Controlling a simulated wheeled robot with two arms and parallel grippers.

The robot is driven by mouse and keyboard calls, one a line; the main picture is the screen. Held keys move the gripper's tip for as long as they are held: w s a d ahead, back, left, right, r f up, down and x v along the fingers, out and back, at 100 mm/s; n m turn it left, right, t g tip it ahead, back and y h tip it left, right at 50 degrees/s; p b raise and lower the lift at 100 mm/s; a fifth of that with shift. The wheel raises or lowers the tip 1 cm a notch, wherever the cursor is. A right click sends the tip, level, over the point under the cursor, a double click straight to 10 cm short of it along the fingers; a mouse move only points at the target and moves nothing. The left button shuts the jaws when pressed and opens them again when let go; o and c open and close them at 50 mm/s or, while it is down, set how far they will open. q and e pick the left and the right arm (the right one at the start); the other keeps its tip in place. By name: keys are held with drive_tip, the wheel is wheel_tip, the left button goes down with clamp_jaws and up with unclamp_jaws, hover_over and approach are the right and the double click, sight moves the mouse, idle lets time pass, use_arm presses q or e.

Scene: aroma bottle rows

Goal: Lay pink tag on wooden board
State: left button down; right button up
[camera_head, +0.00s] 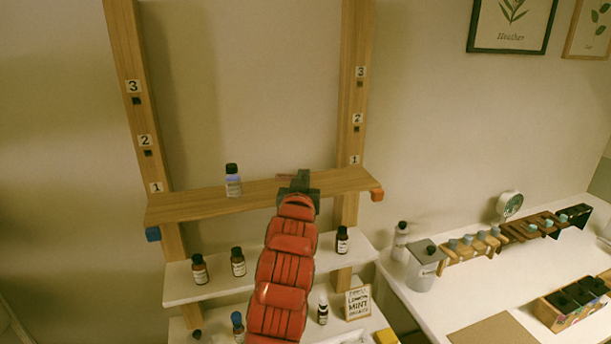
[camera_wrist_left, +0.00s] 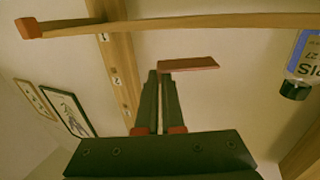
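The wooden board (camera_head: 210,203) is a shelf across two wooden posts. It also shows in the left wrist view as a strip along the top (camera_wrist_left: 200,22). My left gripper (camera_head: 299,182), at the end of a red arm, is over the right half of the board. In the left wrist view its dark fingers (camera_wrist_left: 162,78) are close together with the flat pink tag (camera_wrist_left: 190,64) at their tips. The tag shows apart from the board there. In the head view the gripper mostly hides the tag. My right gripper is not in view.
A bottle with a lilac label (camera_head: 233,182) stands on the board left of my gripper. Brown bottles (camera_head: 238,262) stand on the white shelf below. Numbered posts (camera_head: 355,100) rise at both sides. A white counter with racks (camera_head: 480,243) is at right.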

use_arm(q)
drive_tip(key=shift+w+d, duration=0.25)
drive_tip(key=shift+w, duration=0.7)
drive_tip(key=shift+w+f+p, duration=0.15)
drive_tip(key=shift+p, duration=0.4)
wheel_tip(320, 180, down, 2)
drive_tip(key=shift+f+p, duration=0.15)
drive_tip(key=shift+p, duration=0.9)
drive_tip(key=shift+f, duration=0.7)
drive_tip(key=c, duration=1.1)
unclamp_jaws()
drive_tip(key=shift+r, duration=0.1)
drive_tip(key=shift+o, duration=0.2)
